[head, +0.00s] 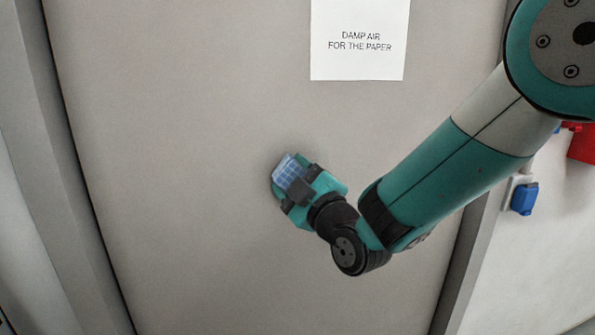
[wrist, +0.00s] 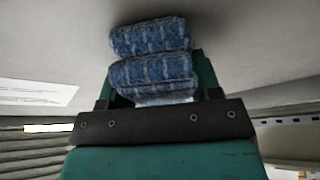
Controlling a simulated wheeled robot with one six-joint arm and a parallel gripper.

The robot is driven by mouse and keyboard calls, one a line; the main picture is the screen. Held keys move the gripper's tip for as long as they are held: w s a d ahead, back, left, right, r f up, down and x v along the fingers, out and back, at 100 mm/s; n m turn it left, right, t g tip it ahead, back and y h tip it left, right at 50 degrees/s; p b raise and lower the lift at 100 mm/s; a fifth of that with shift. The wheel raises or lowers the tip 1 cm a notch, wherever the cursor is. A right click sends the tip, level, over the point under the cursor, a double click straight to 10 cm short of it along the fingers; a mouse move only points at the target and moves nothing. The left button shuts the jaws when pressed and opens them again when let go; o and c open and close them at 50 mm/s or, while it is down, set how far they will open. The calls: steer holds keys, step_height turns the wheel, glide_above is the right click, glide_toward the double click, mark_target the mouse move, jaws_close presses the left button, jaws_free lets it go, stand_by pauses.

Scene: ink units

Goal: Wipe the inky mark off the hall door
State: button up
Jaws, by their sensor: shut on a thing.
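The hall door (head: 180,120) is a plain light grey panel filling most of the head view. My gripper (head: 291,181) is in front of the door's middle, shut on a folded blue checked cloth (head: 289,170). In the wrist view the cloth (wrist: 150,55) shows as two blue, pale-striped rolls between the fingers of my gripper (wrist: 155,90). The cloth is close to the door surface (wrist: 250,45); I cannot tell whether it touches. No inky mark shows on the visible part of the door; the patch behind the cloth and gripper is hidden.
A white paper notice reading "DAMP AIR FOR THE PAPER" (head: 360,40) is on the door above my gripper. Door frame edges run down the left and right. A blue socket (head: 524,198) and a red object (head: 582,143) are on the wall at right. The door's left side is clear.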

steer(key=shift+s+d, duration=0.25)
steer(key=shift+s, duration=0.55)
steer(key=shift+s+d, duration=0.25)
steer(key=shift+s, duration=0.5)
steer(key=shift+c, duration=0.4)
steer(key=shift+s+d+p, duration=0.25)
steer(key=shift+s+p, duration=0.05)
steer(key=shift+p, duration=0.15)
steer(key=shift+s+r, duration=0.1)
steer(key=shift+s, duration=0.45)
steer(key=shift+s+d, duration=0.1)
steer(key=shift+s, duration=0.35)
steer(key=shift+s+d+p, duration=0.2)
steer(key=shift+s+p, duration=0.15)
steer(key=shift+s, duration=0.4)
steer(key=shift+s+d+p, duration=0.2)
steer(key=shift+s+p, duration=0.1)
steer(key=shift+s, duration=0.4)
